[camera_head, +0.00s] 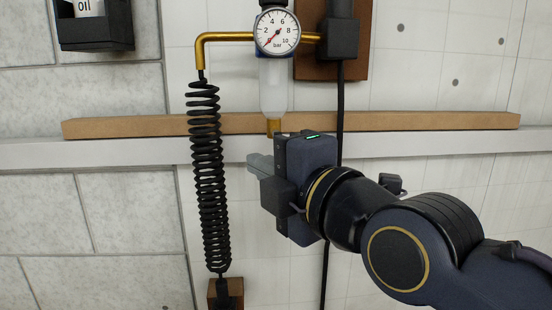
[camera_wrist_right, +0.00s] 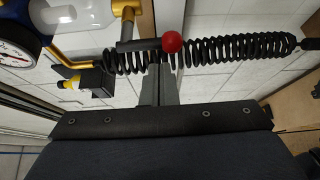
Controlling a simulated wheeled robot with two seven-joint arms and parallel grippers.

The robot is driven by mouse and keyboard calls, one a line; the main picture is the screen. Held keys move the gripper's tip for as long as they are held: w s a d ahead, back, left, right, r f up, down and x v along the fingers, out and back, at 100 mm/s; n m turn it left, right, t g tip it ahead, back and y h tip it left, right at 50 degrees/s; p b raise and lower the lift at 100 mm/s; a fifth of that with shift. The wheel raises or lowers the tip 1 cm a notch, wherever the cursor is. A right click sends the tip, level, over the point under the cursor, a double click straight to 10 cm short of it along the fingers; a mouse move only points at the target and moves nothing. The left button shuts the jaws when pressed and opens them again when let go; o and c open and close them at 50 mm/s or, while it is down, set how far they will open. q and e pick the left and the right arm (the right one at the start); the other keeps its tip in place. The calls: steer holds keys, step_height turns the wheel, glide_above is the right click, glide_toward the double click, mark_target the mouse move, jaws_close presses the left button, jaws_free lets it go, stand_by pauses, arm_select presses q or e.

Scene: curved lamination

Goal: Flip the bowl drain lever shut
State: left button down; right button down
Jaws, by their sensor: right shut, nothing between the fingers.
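The clear bowl (camera_head: 274,85) hangs below the round gauge, with a brass drain fitting (camera_head: 273,127) at its lower end. In the right wrist view the bowl (camera_wrist_right: 85,14) is at the top left. The drain lever's grey arm (camera_wrist_right: 142,45) ends in a red knob (camera_wrist_right: 172,42) and points roughly along the coiled hose, away from the bowl. In the head view the lever is not visible. My right gripper (camera_head: 254,163) is shut and empty, just below the drain. Its fingertips (camera_wrist_right: 159,66) appear close to the knob; contact cannot be told. My left gripper is not in view.
The pressure gauge (camera_head: 277,31) and brass pipe (camera_head: 222,37) are above. A black coiled hose (camera_head: 207,170) hangs left of my right gripper. A wooden strip (camera_head: 430,121) runs along the wall behind. An oil holder (camera_head: 95,30) is at top left.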

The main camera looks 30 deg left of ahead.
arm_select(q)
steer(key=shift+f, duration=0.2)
arm_select(e)
steer(key=shift+w+d, duration=0.55)
